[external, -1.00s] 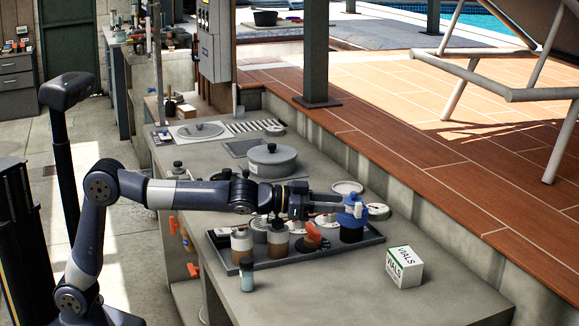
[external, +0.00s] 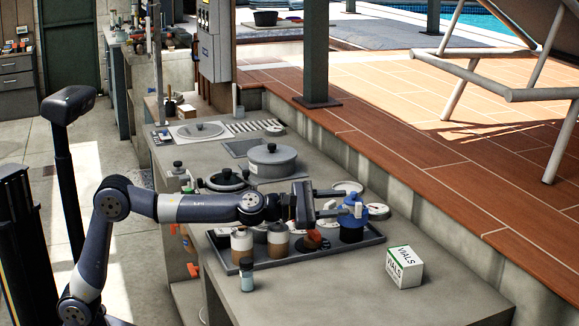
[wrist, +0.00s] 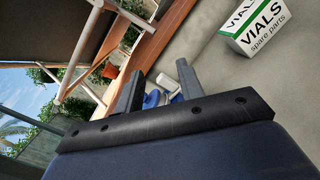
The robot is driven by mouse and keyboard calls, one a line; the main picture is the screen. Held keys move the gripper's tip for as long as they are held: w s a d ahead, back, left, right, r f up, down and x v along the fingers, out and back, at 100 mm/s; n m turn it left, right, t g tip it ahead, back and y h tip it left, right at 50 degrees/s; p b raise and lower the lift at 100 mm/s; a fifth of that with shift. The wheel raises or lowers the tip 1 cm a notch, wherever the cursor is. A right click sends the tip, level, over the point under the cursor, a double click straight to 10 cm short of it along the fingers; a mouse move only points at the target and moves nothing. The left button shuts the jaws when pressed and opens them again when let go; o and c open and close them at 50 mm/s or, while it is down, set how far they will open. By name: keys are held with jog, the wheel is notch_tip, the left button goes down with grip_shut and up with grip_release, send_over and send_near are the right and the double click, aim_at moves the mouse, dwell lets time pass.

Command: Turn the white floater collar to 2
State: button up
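The floater (external: 352,232) is a blue, round-bodied thing at the right end of the dark tray (external: 376,236) on the counter. Its white collar part (external: 357,210) stands at the top. In the wrist view, a white part (wrist: 167,82) and some blue (wrist: 152,98) show between my fingers. My gripper (external: 346,203) is open, with its fingers pointing right toward the white part. The fingers are apart, one on either side in the wrist view (wrist: 158,86). I cannot tell whether they touch it. Any numbers on the collar are too small to read.
A white VIALS box (external: 404,267) stands right of the tray. Two brown-and-white jars (external: 242,248) and a small vial (external: 246,275) are at the front left. A grey pot (external: 271,160) stands behind.

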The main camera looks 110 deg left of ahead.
aim_at(358, 203)
jog(key=n, duration=0.2)
jog(key=a+f+n, duration=0.1)
jog(key=n, duration=0.2)
jog(key=a+n+g+y, duration=0.1)
jog(key=n, duration=0.2)
jog(key=shift+s+a+f+b, duration=0.15)
jog(key=shift+s+f+b, duration=0.15)
jog(key=shift+s+b, duration=0.1)
jog(key=p+x, duration=0.4)
jog(key=x, duration=0.2)
jog(key=shift+r, duration=0.15)
jog(key=shift+w+a+p, duration=0.4)
jog(key=shift+w+p, duration=0.05)
jog(key=shift+w, duration=0.15)
jog(key=shift+c, duration=0.2)
grip_shut()
